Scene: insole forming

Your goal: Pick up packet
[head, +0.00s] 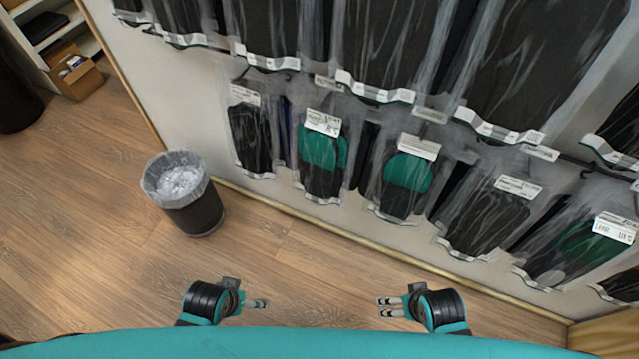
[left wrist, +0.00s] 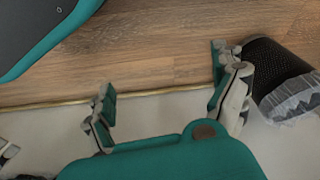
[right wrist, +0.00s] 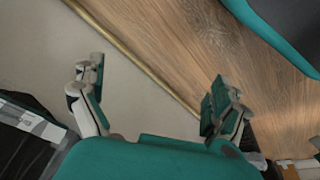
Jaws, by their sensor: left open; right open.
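Several clear plastic packets with black or black-and-green insoles hang in rows on the wall in the head view. One black-and-green packet (head: 321,160) hangs in the lower row, with another packet (head: 403,178) to its right. A darker packet (head: 488,215) and a green one (head: 570,248) hang further right. My left gripper (head: 262,303) is open and empty, low in the head view; its spread fingers show in the left wrist view (left wrist: 165,85). My right gripper (head: 382,307) is open and empty; its fingers show apart in the right wrist view (right wrist: 150,85). Both are apart from the packets.
A black bin (head: 192,205) with a clear liner stands on the wooden floor by the wall, left of the packets. A shelf with a cardboard box (head: 78,77) is at the upper left. The floor between the grippers and wall is clear.

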